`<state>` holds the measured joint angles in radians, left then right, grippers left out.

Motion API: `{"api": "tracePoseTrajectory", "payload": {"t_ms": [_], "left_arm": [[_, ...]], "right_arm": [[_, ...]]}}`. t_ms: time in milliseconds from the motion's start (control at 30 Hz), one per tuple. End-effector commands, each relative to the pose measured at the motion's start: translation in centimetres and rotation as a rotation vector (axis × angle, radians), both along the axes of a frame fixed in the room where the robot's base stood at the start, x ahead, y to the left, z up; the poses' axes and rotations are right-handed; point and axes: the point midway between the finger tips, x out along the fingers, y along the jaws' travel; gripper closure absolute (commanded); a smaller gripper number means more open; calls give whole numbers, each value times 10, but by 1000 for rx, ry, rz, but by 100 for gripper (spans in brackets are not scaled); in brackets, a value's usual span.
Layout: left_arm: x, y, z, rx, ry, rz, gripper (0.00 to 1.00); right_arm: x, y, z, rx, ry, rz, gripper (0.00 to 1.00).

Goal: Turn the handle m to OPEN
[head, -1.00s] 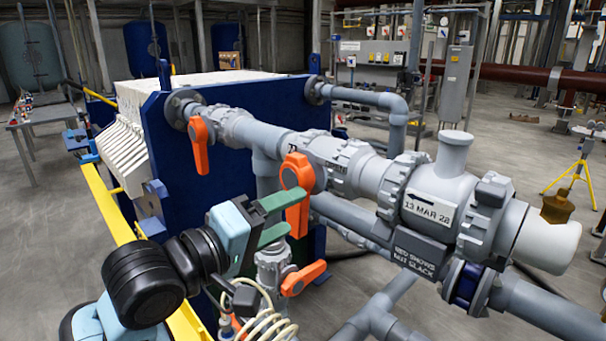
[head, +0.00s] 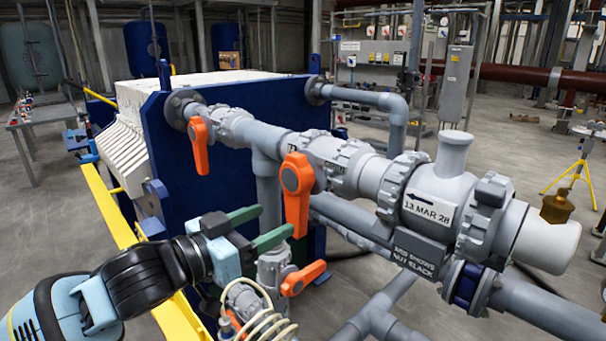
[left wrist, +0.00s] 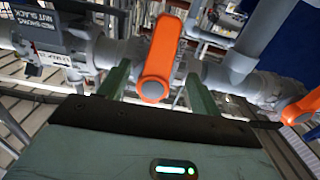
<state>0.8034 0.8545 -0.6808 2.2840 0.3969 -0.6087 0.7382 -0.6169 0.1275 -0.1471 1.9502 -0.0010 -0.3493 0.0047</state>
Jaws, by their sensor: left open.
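Several orange lever handles sit on grey valves; I cannot read a letter m on any of them. The middle handle (head: 297,190) hangs down from the horizontal pipe, and shows large in the left wrist view (left wrist: 162,55). My left gripper (head: 277,219) is open, its green fingers pointing at this handle from the left. In the left wrist view the handle appears between the two fingers, with nothing gripped; contact cannot be told. Another handle (head: 200,145) hangs down further back left. A third handle (head: 303,278) lies sideways on the lower valve. My right gripper is not in view.
A grey fitting marked "13 MAR 28" (head: 428,208) and a plate reading "RED SHOWS NUT SLACK" (head: 415,255) are to the right. A coiled pale hose (head: 262,318) lies below my gripper. The blue press plate (head: 215,170) stands behind, with a yellow rail (head: 105,205) at left.

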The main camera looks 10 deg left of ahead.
Motion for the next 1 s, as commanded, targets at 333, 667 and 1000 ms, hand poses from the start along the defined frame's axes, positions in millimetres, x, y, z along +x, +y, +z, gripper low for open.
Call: {"api": "tracePoseTrajectory", "payload": {"t_ms": [333, 667, 1000], "left_arm": [[31, -24, 0, 3, -5, 1, 36], [57, -44, 0, 5, -5, 0, 36], [60, -46, 0, 6, -4, 1, 36]], "right_arm": [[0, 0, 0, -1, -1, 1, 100], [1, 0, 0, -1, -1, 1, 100], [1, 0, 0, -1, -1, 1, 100]]}}
